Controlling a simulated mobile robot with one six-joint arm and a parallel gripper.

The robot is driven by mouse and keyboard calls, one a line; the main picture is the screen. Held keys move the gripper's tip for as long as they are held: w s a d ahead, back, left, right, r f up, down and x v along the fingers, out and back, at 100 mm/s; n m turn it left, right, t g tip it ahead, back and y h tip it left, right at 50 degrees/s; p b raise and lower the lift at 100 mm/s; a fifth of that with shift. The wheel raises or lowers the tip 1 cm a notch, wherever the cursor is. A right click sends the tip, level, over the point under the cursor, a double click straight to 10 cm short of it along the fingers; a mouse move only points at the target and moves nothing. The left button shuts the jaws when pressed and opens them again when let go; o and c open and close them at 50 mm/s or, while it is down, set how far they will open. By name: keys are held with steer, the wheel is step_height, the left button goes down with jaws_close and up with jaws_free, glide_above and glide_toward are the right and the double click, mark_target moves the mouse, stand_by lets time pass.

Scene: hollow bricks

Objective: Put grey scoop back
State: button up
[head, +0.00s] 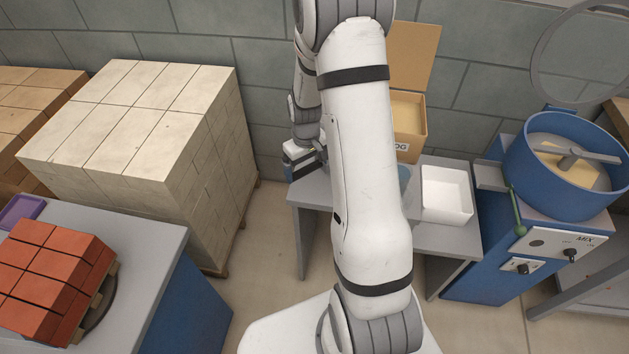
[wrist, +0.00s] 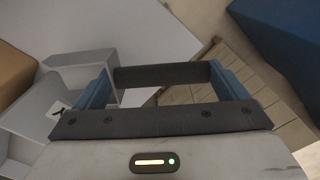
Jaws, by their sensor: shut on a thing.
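My gripper (head: 303,158) is in the head view at the left end of the low grey table, partly behind my own arm. In the wrist view my gripper (wrist: 163,78) is shut, its blue fingers at the two ends of a dark grey bar. The scoop is not visible in the head view.
The low grey table (head: 312,196) also bears a white bin (head: 446,196) and a cardboard box (head: 408,125). A blue mixer (head: 520,165) stands at the right. A pallet of pale bricks (head: 130,120) and a bench with red bricks (head: 50,275) stand left. Floor between is clear.

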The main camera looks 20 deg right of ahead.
steer(key=shift+f, duration=3.15)
steer(key=shift+f, duration=0.25)
steer(key=o, duration=0.6)
steer(key=shift+r, duration=0.15)
